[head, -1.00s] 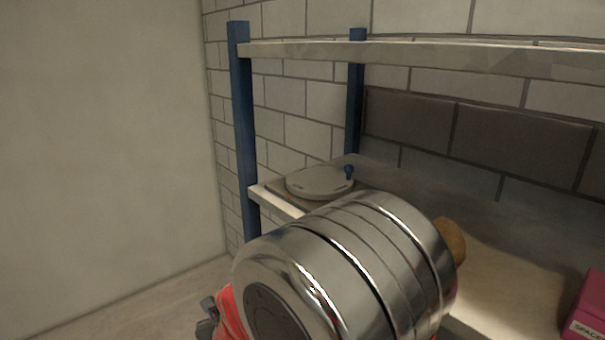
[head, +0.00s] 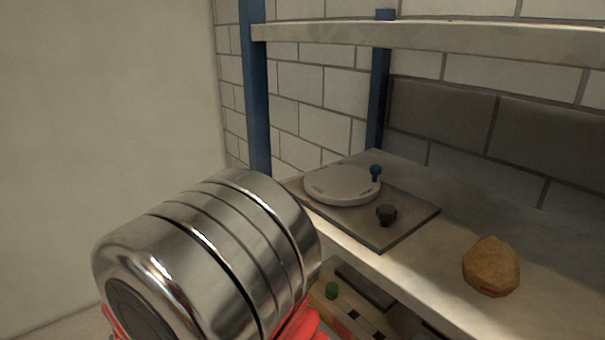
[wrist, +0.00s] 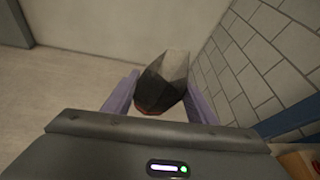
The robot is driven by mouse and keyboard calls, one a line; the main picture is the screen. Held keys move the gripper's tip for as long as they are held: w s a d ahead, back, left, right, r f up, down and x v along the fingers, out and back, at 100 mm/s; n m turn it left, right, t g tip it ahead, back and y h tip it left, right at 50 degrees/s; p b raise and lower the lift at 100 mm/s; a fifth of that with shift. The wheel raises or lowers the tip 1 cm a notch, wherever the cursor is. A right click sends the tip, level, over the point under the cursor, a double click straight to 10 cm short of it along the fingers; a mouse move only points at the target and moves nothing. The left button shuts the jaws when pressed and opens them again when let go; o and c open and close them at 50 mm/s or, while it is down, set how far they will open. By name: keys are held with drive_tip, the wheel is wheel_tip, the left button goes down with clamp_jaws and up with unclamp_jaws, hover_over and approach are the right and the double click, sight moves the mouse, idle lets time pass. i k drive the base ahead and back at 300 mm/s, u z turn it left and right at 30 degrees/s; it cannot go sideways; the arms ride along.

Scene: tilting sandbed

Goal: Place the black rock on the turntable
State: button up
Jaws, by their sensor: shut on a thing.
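The black rock (wrist: 158,80) shows in the wrist view, dark with paler grey facets. My gripper (wrist: 160,95) is shut on it, with a purple finger on each side, and holds it above the floor near the brick wall. In the head view the rock and fingers are hidden; a shiny metal part of my arm fills the lower left. The turntable (head: 341,186) is a pale round disc on a grey base plate on the shelf. A blue knob (head: 376,172) stands at its edge and a dark knob (head: 386,213) sits on the plate.
An orange-brown rock (head: 491,267) lies on the shelf (head: 440,254), right of the turntable. A blue post (head: 256,90) and an upper shelf (head: 450,38) frame the space. A lower level with a green knob (head: 331,290) shows beneath. The disc's top looks clear.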

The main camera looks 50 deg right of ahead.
sight(344, 180)
drive_tip(key=u, duration=0.4)
drive_tip(key=i, duration=1)
drive_tip(key=u, duration=0.05)
drive_tip(key=k, duration=0.6)
drive_tip(key=u, duration=0.05)
